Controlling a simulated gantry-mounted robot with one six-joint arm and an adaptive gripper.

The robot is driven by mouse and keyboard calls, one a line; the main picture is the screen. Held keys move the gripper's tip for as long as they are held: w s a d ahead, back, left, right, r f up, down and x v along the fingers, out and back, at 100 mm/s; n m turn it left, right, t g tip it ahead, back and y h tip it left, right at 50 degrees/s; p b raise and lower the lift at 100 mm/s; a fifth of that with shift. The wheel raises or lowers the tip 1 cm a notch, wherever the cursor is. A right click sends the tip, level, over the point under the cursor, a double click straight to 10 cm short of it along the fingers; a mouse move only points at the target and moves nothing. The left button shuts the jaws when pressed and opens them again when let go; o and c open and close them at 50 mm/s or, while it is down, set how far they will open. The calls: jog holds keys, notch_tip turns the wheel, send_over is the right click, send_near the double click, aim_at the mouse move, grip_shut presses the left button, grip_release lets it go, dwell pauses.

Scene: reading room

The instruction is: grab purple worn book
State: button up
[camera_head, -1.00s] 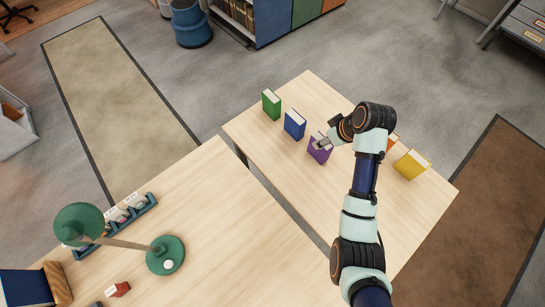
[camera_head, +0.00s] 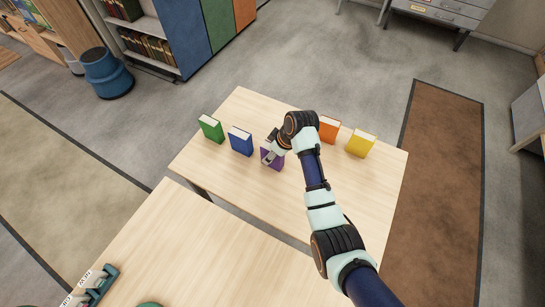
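The purple book (camera_head: 272,163) stands upright on the far wooden table (camera_head: 330,205), in the middle of a row of books. My gripper (camera_head: 268,155) is at the top of the purple book, coming from the right and above. The gripper and wrist cover part of the book. The fingers are small here, and I cannot tell whether they are closed on the book or only beside it. The wear on the book's cover is too small to make out.
On the same table stand a green book (camera_head: 211,129) and a blue book (camera_head: 240,141) to the left, an orange book (camera_head: 329,129) and a yellow book (camera_head: 360,143) to the right. A nearer table (camera_head: 215,260) is at lower left. The far table's front is bare.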

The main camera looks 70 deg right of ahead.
grip_shut()
jog(key=shift+r, duration=0.1)
notch_tip(320, 180, up, 20)
jog(key=p, duration=0.4)
jog(key=shift+p, duration=0.3)
